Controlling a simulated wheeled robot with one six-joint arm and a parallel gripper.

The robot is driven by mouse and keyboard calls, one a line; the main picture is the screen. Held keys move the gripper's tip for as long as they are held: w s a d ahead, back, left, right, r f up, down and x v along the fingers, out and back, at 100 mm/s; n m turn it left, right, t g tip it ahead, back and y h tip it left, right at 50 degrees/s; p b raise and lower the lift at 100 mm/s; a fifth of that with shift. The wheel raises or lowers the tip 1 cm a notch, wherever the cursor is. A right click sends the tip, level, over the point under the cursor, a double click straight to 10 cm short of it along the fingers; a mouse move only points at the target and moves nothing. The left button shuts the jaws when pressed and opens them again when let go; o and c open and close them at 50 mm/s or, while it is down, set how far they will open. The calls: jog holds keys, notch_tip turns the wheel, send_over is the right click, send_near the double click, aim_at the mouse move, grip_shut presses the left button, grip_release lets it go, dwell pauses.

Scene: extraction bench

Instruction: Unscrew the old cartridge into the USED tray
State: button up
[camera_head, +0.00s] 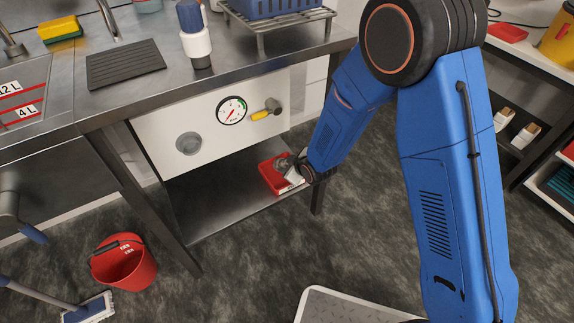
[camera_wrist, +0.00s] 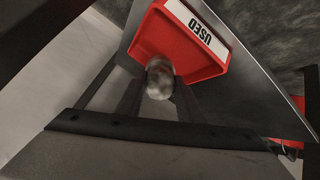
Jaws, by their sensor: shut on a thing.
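The red USED tray (camera_head: 268,179) sits on the lower shelf under the bench, at its right end. In the wrist view the tray (camera_wrist: 184,42) shows its white USED label (camera_wrist: 196,27). My gripper (camera_wrist: 158,98) is shut on a grey, mottled, rounded cartridge (camera_wrist: 160,78). The cartridge's end overlaps the tray in the wrist view; I cannot tell whether it touches the tray. In the head view my gripper is small and partly hidden by my wrist beside the tray. A round grey port (camera_head: 189,144) on the white panel has nothing screwed onto it that I can make out.
The white panel carries a pressure gauge (camera_head: 231,110) and a yellow-handled valve (camera_head: 262,115). A red bucket (camera_head: 125,264) and mop (camera_head: 88,308) are on the floor at left. The shelf left of the tray is bare.

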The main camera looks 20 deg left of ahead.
jog(key=shift+f, duration=0.45)
jog(key=o, duration=1.3)
jog(key=shift+o, duration=0.2)
jog(key=v, duration=1.7)
jog(key=shift+r, duration=0.15)
jog(key=shift+d, duration=0.1)
